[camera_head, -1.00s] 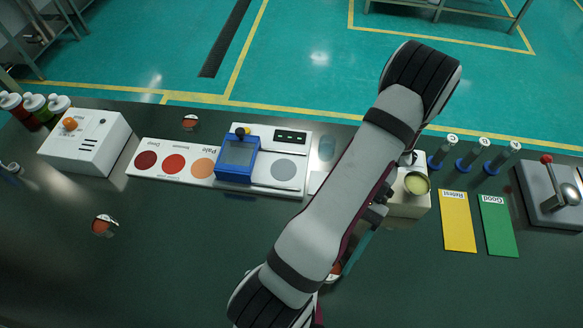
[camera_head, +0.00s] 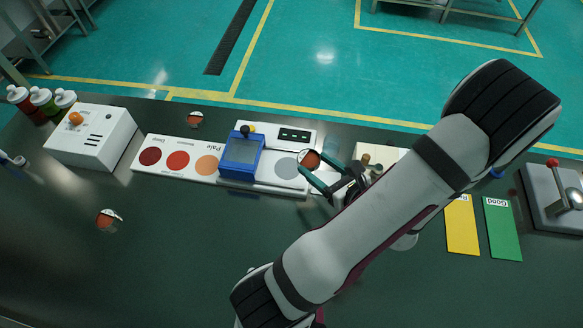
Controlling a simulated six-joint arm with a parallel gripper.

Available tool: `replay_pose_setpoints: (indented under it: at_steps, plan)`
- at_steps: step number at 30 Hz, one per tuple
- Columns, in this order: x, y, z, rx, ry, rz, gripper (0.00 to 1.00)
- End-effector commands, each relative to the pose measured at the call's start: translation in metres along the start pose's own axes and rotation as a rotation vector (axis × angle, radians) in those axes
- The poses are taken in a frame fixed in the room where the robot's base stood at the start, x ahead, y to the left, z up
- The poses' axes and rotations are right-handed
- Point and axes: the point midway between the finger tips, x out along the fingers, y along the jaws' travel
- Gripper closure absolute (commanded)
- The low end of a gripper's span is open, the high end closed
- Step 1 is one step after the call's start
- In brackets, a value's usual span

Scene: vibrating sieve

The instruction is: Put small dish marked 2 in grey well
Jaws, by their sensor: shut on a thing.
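My gripper (camera_head: 318,172), with teal fingers, is shut on a small dish (camera_head: 309,159) with orange-red contents. It holds the dish at the right end of the white panel, overlapping the right edge of the grey well (camera_head: 286,168) in the picture. The grey well is a flat grey circle right of the blue frame. No number is readable on the held dish, and its height over the panel is hard to tell. Two similar small dishes lie on the table, one behind the panel (camera_head: 195,119) and one at front left (camera_head: 108,218). My arm hides part of the right side.
A white box (camera_head: 90,137) is at left; yellow (camera_head: 461,232) and green cards (camera_head: 503,235) lie at right.

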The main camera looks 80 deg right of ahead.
Motion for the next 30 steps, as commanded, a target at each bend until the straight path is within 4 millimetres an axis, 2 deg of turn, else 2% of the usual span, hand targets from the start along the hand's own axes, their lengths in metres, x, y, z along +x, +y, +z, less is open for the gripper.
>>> replay_pose_setpoints:
  at_steps: [1,3,7,9,15,25,26,30]
  plan:
    - [0.018,0.008,-0.003,0.004,-0.001,0.013,0.93]
    - [0.039,0.014,-0.007,0.001,0.000,0.013,0.93]
    - [0.065,0.020,-0.011,-0.001,-0.001,0.007,0.93]
    - [0.072,0.022,-0.016,-0.001,0.000,0.005,0.93]
    - [0.086,0.021,-0.048,-0.001,0.000,0.001,0.93]
    - [0.087,0.020,-0.052,-0.003,-0.001,0.000,0.93]
    - [0.087,0.020,-0.052,-0.003,-0.001,0.000,0.37]
    - [0.087,0.020,-0.052,-0.003,-0.001,0.000,0.12]
